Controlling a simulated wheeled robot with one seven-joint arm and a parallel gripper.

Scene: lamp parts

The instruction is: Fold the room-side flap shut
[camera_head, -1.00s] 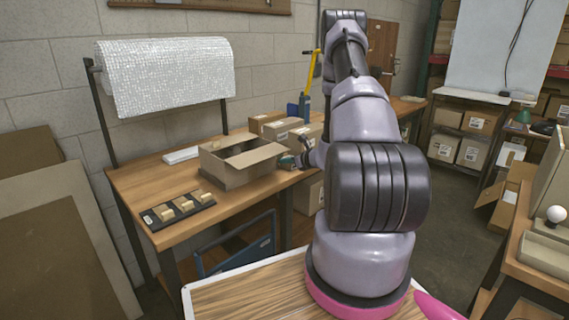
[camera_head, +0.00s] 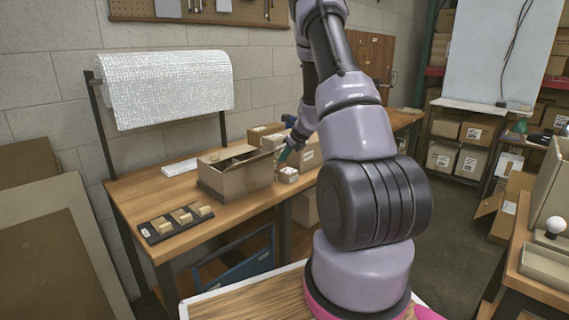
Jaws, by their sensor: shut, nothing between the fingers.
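An open cardboard box (camera_head: 245,182) stands on the wooden workbench, its top open and its inside partly visible. Its room-side flap no longer juts out to the right as a separate panel. I cannot tell whether it stands up or hangs against the wall. My gripper (camera_head: 285,154), with teal fingertips, is shut and empty just right of the box's upper right corner. I cannot tell if it touches the box. My arm hides part of the bench behind it.
A small white-labelled carton (camera_head: 288,175) sits right of the box, with larger cartons (camera_head: 265,133) behind. A black tray (camera_head: 176,222) with tan blocks lies at the front left. A bubble-wrap roll (camera_head: 170,88) hangs above the bench.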

